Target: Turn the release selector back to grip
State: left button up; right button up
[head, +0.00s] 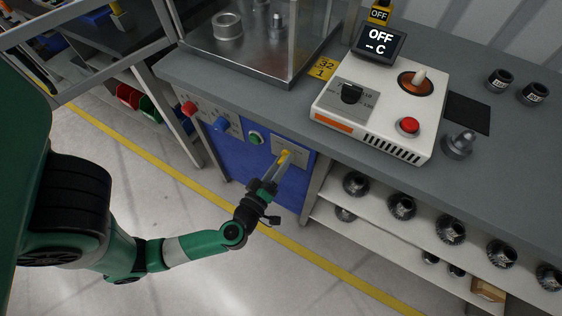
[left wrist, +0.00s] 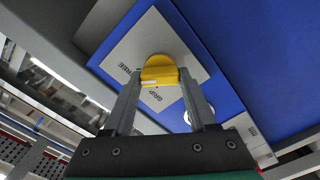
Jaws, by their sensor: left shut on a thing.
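The release selector (head: 285,155) is a yellow knob on a light grey plate in the blue front panel of the bench. In the left wrist view the yellow knob (left wrist: 160,70) sits between the two fingers of my left gripper (left wrist: 160,78). A short white mark shows on the knob's near edge. The plate (left wrist: 190,62) around it carries printed labels, among them GRIP and FREE; the fingers partly cover it. In the head view my left gripper (head: 278,169) reaches the selector from below left and is shut on it. My right gripper is not in view.
A shelf with dark round parts (head: 402,206) lies right of the panel.

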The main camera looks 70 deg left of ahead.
pick_arm(q)
jog(key=n+p, duration=0.2)
jog(key=n, duration=1.3)
jog(key=shift+f, duration=0.2)
jog(key=shift+n, duration=0.3)
jog(key=o, duration=1.4)
jog(key=shift+c, duration=0.2)
jog(key=p+v, duration=0.2)
jog(key=v, duration=0.9)
jog(key=shift+s+d+p, duration=0.2)
jog(key=shift+p, duration=0.1)
